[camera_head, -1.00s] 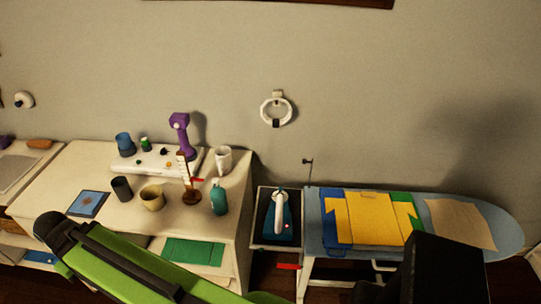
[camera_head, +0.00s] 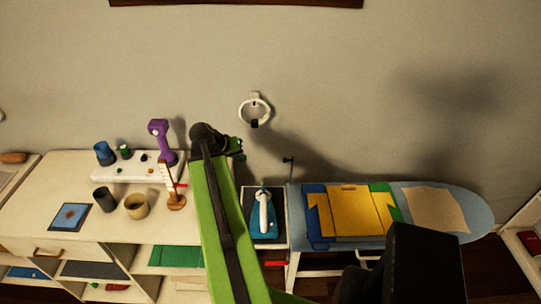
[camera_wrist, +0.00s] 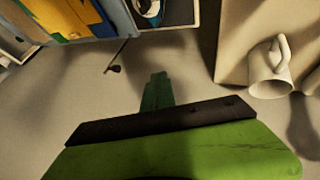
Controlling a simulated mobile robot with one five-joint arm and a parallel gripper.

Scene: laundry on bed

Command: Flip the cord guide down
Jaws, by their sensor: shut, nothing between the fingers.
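In the wrist view my gripper (camera_wrist: 157,82) appears as a green shut fingertip shape, empty, to the right of the guide's tip.
An iron (camera_head: 264,212) stands on its rest beside the board. Folded yellow shirt (camera_head: 350,213) and a beige cloth (camera_head: 436,209) lie on the board. A white mug (camera_wrist: 268,72) stands on the dresser near my gripper. A white ring (camera_head: 255,108) hangs on the wall.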

